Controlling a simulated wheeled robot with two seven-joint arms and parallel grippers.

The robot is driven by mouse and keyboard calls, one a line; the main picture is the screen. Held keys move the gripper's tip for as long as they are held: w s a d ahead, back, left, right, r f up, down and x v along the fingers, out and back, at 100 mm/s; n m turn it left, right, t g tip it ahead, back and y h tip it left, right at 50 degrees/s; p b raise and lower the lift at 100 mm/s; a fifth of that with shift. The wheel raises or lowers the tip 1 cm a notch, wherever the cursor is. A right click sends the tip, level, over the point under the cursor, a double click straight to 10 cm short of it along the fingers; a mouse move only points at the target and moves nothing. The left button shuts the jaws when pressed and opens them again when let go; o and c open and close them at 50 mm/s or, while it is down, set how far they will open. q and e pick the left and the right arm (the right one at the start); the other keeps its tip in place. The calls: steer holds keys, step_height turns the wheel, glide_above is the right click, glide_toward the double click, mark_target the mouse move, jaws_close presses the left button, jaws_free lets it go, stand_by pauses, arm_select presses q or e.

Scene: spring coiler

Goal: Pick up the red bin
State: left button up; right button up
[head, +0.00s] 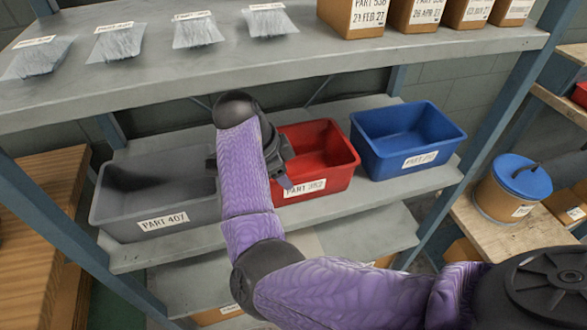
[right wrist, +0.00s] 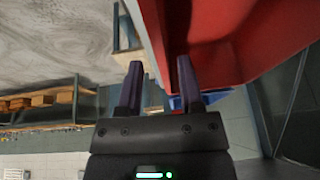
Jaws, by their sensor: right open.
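The red bin (head: 325,150) stands on the middle shelf, between a grey bin and a blue bin. It is open-topped, with a white label reading PART on its front. My right gripper (head: 284,172) is at the bin's left front and hides part of its left side. In the right wrist view the two fingers (right wrist: 158,85) are apart, and the red bin's wall (right wrist: 225,45) fills the upper right. Its rim runs down into the gap between the fingers. I cannot tell whether either finger touches it. My left gripper is not in view.
The grey bin (head: 140,205), labelled PART 407, stands left and the blue bin (head: 405,145) right. The upper shelf (head: 250,60) overhangs the bins, holding clear bags and brown boxes. Blue posts (head: 490,135) frame the rack. A blue-lidded tub (head: 512,190) stands on a wooden bench at right.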

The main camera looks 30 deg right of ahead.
mark_target(299, 176)
steer(key=shift+s+d, duration=0.1)
steer(key=shift+d, duration=1.05)
steer(key=b+x, duration=0.2)
steer(key=x, duration=0.2)
steer(key=shift+f, duration=0.2)
steer(key=shift+d+f, duration=0.25)
steer(key=shift+f, duration=0.05)
jaws_close()
steer(key=shift+r, duration=0.1)
